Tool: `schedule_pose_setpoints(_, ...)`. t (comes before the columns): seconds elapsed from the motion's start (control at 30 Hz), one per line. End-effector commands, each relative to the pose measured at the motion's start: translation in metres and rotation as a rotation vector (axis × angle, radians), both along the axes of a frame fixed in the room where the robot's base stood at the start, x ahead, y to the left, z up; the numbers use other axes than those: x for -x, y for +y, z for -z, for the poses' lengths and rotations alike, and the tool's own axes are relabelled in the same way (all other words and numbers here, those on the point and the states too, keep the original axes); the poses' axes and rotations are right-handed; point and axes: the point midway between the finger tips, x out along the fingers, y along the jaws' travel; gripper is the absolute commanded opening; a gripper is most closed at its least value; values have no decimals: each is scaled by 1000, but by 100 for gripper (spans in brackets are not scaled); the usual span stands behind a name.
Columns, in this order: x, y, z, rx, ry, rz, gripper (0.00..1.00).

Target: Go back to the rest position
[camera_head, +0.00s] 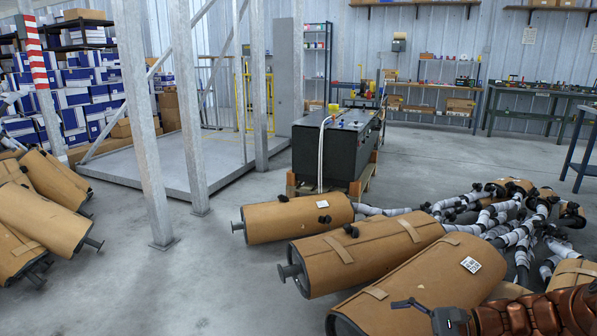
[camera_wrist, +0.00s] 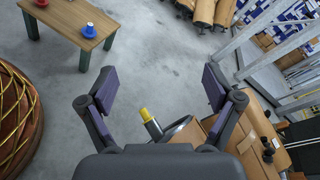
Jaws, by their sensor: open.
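My gripper (camera_wrist: 159,88) is open in the wrist view, with its two dark fingers spread wide. Nothing is between the fingers, and bare concrete floor shows beyond them. A cylinder with a yellow cap (camera_wrist: 146,116) shows low between the fingers, close to tan mufflers (camera_wrist: 262,135) at lower right. In the head view, a dark part at the bottom right edge may be my gripper, but its fingers are not clear there. Several tan mufflers lie on the floor, one (camera_head: 292,217) at the centre and a larger one (camera_head: 372,250) in front of it.
More mufflers (camera_head: 48,208) lie at left. A black tank (camera_head: 335,145) stands on a pallet. Wrapped pipes (camera_head: 520,228) spread at right. A wooden table (camera_wrist: 68,22) and a round brown object (camera_wrist: 16,115) appear in the wrist view. Left-centre floor is clear.

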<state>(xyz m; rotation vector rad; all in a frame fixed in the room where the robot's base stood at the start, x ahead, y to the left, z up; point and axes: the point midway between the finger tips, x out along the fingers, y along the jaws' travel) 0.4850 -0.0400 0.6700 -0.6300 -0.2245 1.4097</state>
Motion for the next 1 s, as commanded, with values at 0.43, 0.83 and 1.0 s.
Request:
schedule_pose_setpoints(0.43, 88, 91, -122, 297, -121, -399, 90)
schedule_pose_setpoints(0.83, 171, 113, -196, 594, -234, -688, 90)
schedule_pose_setpoints(1.0, 204, 108, -225, 722, -281, -795, 90)
